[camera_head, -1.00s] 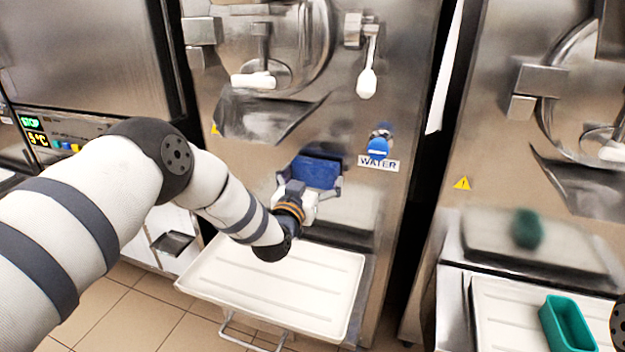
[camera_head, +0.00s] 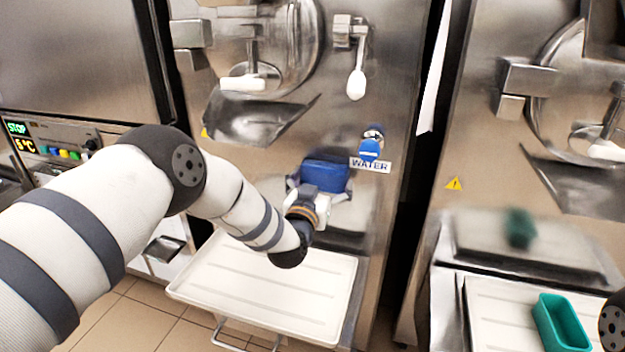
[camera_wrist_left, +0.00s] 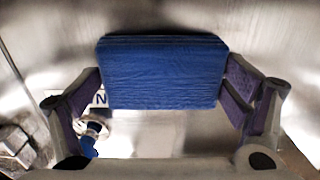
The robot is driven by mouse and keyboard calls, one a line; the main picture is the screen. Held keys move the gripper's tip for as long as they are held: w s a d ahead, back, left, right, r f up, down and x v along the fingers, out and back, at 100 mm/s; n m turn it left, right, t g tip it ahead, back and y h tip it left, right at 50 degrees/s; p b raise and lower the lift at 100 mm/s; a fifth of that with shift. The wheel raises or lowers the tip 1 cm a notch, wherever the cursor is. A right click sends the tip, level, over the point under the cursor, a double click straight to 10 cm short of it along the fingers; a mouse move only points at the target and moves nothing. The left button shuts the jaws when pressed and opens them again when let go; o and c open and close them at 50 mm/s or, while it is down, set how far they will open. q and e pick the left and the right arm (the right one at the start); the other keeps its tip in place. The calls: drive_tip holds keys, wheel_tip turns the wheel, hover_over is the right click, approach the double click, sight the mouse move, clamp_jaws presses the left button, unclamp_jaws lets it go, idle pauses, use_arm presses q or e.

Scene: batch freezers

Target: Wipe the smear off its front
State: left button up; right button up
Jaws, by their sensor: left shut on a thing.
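A blue sponge or folded cloth (camera_head: 326,175) is at the steel front of the middle freezer (camera_head: 300,120), left of and slightly below the WATER label (camera_head: 370,165). My left gripper (camera_head: 320,185) is shut on it, one finger at each side. In the left wrist view the blue block (camera_wrist_left: 163,72) fills the space between the purple finger pads (camera_wrist_left: 165,85). Its contact with the steel is hidden from me. I cannot make out a smear; the gripper and block cover part of the panel. My right gripper is not in view.
A blue water tap (camera_head: 370,149) juts out above the label, close to the block. A white tray (camera_head: 265,285) sits below my left forearm. A second freezer (camera_head: 470,150) stands at the right, with a green container (camera_head: 562,325) on its tray.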

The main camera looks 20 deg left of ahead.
sight(305, 175)
use_arm(q)
drive_tip(key=shift+w, duration=0.15)
drive_tip(key=shift+w+a+r, duration=0.1)
drive_tip(key=shift+a+r, duration=0.05)
drive_tip(key=shift+a, duration=0.95)
drive_tip(key=shift+w+a+r, duration=0.1)
drive_tip(key=shift+a, duration=0.95)
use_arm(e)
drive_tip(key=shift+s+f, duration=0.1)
use_arm(q)
drive_tip(key=shift+s+r, duration=0.15)
drive_tip(key=shift+s, duration=0.05)
drive_tip(key=s+p, duration=0.3)
drive_tip(key=s, duration=0.2)
drive_tip(key=shift+r, duration=0.1)
drive_tip(key=shift+s+f, duration=0.2)
drive_tip(key=shift+s, duration=0.05)
drive_tip(key=shift+f, duration=0.3)
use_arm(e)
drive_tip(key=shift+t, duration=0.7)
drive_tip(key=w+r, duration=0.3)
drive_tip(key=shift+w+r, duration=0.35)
use_arm(q)
drive_tip(key=s+p, duration=0.1)
drive_tip(key=s, duration=0.2)
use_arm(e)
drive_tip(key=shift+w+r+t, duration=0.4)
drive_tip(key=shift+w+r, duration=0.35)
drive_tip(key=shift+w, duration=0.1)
